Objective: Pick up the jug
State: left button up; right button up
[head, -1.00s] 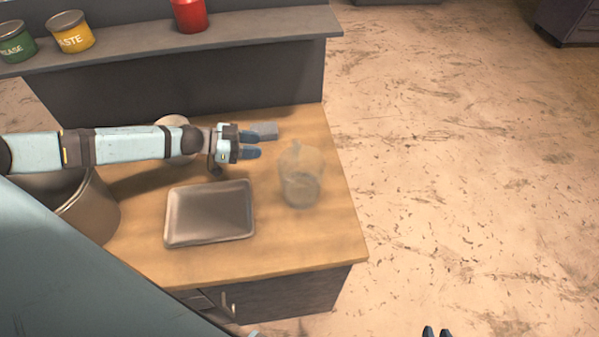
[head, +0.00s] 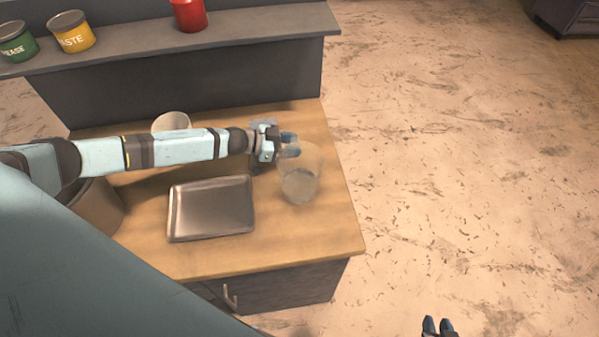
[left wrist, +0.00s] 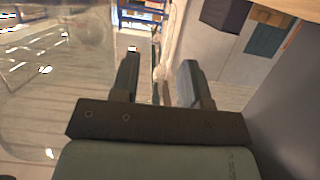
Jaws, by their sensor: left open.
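The jug (head: 300,187) is clear glass and stands upright near the right edge of the wooden worktop. My left gripper (head: 292,145) is open at the far side of the jug's upper part, overlapping its rim in the head view. In the left wrist view, the fingers (left wrist: 160,80) are apart with nothing seen between them, and a large see-through form, apparently the jug (left wrist: 50,90), fills the left side. Whether they touch is unclear. The tips of my right gripper (head: 438,327) show at the bottom edge, away from the worktop.
A metal tray (head: 211,236) lies left of the jug. A large metal pot (head: 102,212) and a pale round container (head: 171,121) stand farther left, partly behind my arm. A grey block (head: 263,122) is behind my gripper. A shelf (head: 250,28) with cans runs along the back.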

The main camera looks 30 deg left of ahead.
pick_arm(q)
grip_shut()
jog(key=shift+a+r, duration=0.1)
jog(key=shift+r, duration=0.05)
